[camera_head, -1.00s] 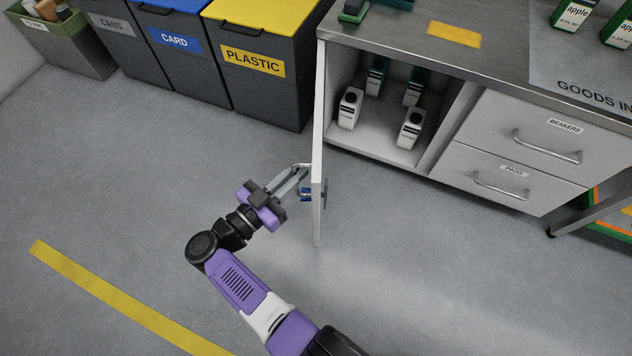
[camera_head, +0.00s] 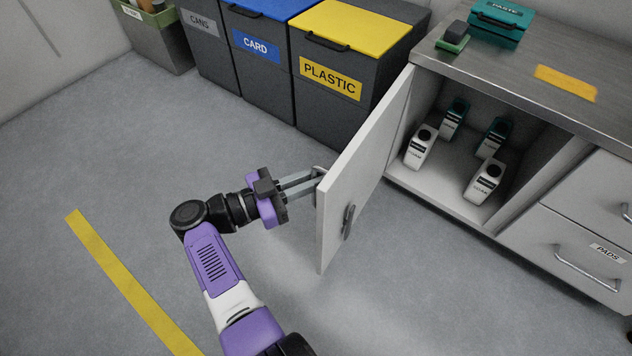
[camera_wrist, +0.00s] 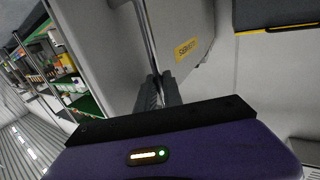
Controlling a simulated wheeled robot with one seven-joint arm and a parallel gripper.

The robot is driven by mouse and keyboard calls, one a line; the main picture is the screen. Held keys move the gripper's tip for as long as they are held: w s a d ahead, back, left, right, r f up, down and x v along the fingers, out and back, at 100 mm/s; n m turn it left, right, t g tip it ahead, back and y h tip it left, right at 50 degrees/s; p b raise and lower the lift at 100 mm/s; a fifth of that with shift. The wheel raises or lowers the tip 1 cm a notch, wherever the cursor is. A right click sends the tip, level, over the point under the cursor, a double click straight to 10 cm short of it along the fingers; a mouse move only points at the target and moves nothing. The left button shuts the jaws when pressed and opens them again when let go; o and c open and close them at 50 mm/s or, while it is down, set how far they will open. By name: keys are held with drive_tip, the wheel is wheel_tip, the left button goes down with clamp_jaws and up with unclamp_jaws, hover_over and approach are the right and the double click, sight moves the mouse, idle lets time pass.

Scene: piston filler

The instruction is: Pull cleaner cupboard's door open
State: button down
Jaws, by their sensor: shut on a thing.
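The cupboard door (camera_head: 362,165) stands wide open, swung out from the left side of the cupboard (camera_head: 455,190). My gripper (camera_head: 316,179) is at the door's outer face near its free edge, shut on the door handle (camera_head: 319,170). In the wrist view the fingers (camera_wrist: 158,92) close on the long metal handle bar (camera_wrist: 147,35), which runs along the pale door (camera_wrist: 100,45). A dark fitting (camera_head: 348,221) is on the door's inner face.
Dark bins with a yellow lid (camera_head: 355,27) and a blue lid (camera_head: 268,8) stand behind the door, close to its outer side. Drawers (camera_head: 580,250) are right of the cupboard. A teal box (camera_head: 500,24) is on the counter. The floor left of my arm is clear, with a yellow line (camera_head: 130,285).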

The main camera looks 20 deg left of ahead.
drive_tip(key=shift+w+r, duration=0.1)
drive_tip(key=shift+w, duration=0.1)
drive_tip(key=c, duration=1.5)
unclamp_jaws()
drive_tip(key=shift+d, duration=0.1)
drive_tip(key=shift+s, duration=0.1)
drive_tip(key=shift+b+v, duration=0.95)
drive_tip(key=shift+v, duration=2.95)
